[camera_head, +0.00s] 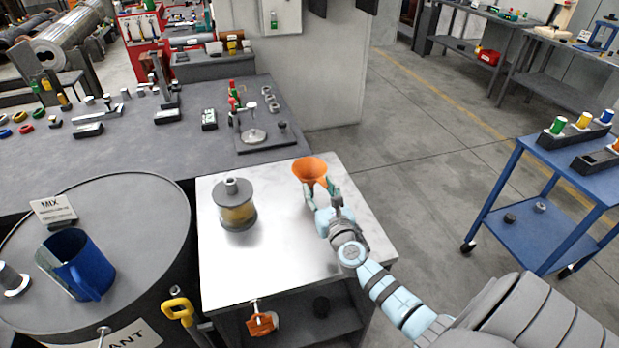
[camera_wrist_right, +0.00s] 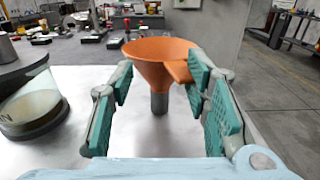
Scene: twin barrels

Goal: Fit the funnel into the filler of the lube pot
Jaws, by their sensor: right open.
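The orange funnel (camera_head: 308,168) is upright with its wide mouth up at the far right of the white tabletop. In the right wrist view the funnel (camera_wrist_right: 155,63) has a grey cylindrical part below the cone and an orange tab near the right finger. My right gripper (camera_head: 321,191) is open, its fingers on either side of the funnel; in the wrist view the gripper (camera_wrist_right: 158,88) shows a gap at the left finger. The lube pot (camera_head: 238,207), with amber contents and a grey raised filler on its lid, stands left of the funnel; it also shows in the wrist view (camera_wrist_right: 35,108). My left gripper is out of view.
The white tabletop (camera_head: 265,270) is clear in front of the pot and funnel. A drum (camera_head: 150,215) with a blue mug (camera_head: 78,263) stands at the left. A grey bench (camera_head: 120,155) with small parts lies behind. A blue cart (camera_head: 535,225) stands at the right.

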